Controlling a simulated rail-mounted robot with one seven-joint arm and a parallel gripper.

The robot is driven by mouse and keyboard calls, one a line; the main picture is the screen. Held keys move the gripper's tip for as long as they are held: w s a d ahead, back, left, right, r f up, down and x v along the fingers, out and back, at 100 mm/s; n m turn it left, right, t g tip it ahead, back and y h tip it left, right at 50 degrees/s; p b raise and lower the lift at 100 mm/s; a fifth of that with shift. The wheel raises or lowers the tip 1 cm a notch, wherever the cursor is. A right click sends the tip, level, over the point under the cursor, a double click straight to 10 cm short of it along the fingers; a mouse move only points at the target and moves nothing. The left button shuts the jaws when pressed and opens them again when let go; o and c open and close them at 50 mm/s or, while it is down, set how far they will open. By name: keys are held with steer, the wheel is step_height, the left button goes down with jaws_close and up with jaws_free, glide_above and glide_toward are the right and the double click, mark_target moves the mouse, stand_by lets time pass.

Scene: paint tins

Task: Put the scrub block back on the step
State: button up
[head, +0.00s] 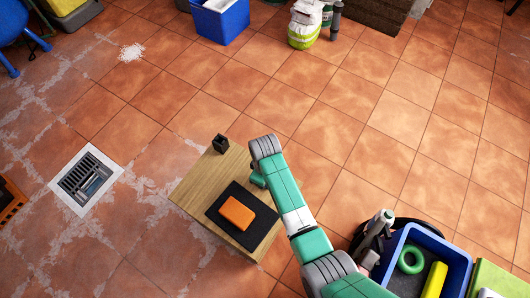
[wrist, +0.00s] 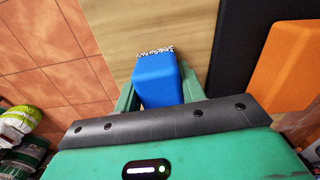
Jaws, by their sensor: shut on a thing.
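My gripper (wrist: 157,92) is shut on a blue block with a speckled black-and-white far end, which I take to be the scrub block (wrist: 158,78). Its green fingers are on both sides of the block. In the wrist view the block is over the bare wood of the step (wrist: 140,25); I cannot tell whether it touches. In the head view my gripper (head: 258,180) is at the right edge of the wooden step (head: 192,192), and my arm hides the block.
An orange block (head: 236,213) lies on a black mat (head: 262,232) on the step. A small black holder (head: 221,143) stands at its far corner. A blue crate (head: 455,255) with a green ring (head: 411,260) stands at lower right. The step's left part is bare.

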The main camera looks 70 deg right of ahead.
steer(key=o, duration=0.9)
steer(key=shift+o, duration=0.2)
steer(key=shift+f, duration=0.1)
steer(key=shift+f+b, duration=0.25)
steer(key=shift+b, duration=0.45)
step_height(320, 180, up, 8)
steer(key=p, duration=0.4)
steer(key=shift+r, duration=0.2)
